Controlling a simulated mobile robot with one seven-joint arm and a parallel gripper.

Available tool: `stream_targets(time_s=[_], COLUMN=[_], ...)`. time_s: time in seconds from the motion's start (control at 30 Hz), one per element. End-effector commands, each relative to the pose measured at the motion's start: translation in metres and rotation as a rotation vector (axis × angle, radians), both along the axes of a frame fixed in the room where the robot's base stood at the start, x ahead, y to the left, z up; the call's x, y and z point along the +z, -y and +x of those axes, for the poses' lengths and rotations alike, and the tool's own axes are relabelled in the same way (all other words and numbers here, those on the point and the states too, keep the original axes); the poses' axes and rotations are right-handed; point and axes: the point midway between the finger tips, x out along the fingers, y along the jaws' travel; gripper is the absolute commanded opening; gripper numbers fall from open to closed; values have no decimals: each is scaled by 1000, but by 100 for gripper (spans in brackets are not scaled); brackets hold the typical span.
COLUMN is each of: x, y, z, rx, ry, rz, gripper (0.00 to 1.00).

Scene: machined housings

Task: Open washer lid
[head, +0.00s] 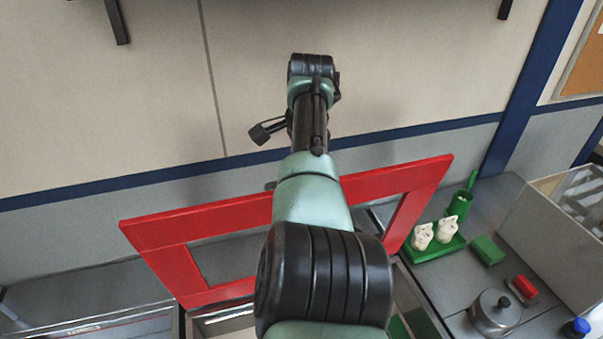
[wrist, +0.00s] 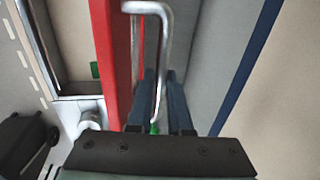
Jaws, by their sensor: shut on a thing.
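The washer lid (head: 195,228) is a red frame with a window opening, raised and tilted steeply up from the washer (head: 415,290). In the wrist view the lid's red edge (wrist: 118,60) runs along the left of my gripper. A bent silver handle (wrist: 148,7) stands beside the red edge. My gripper (wrist: 162,92) has its two dark blue fingers shut on the handle, one on each side of the bar. In the head view my arm covers the middle of the lid, and the gripper and handle are hidden behind it.
On the right bench stand a green tray (head: 432,251) with two pale castings, a green cup (head: 459,205), a green block (head: 487,250), a lidded metal pot (head: 494,312), a red block (head: 525,287) and a clear-sided bin (head: 565,215). A wall (head: 110,100) rises behind the lid.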

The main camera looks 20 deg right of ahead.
Motion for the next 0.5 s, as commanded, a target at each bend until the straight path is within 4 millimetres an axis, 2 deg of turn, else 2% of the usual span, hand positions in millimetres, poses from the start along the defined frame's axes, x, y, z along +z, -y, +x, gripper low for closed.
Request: stream_targets(time_s=[0.03, 0.2, 0.23, 0.37, 0.5], x=[-9, -9, -9, -7, -5], y=[-2, -2, -2, -2, -1], z=[-4, -4, -4, -3, -2], rx=[3, 3, 3, 3, 2], ry=[-19, -20, -19, -15, -12], rz=[6, 6, 6, 4, 3], gripper=[0, 0, 23, 46, 47])
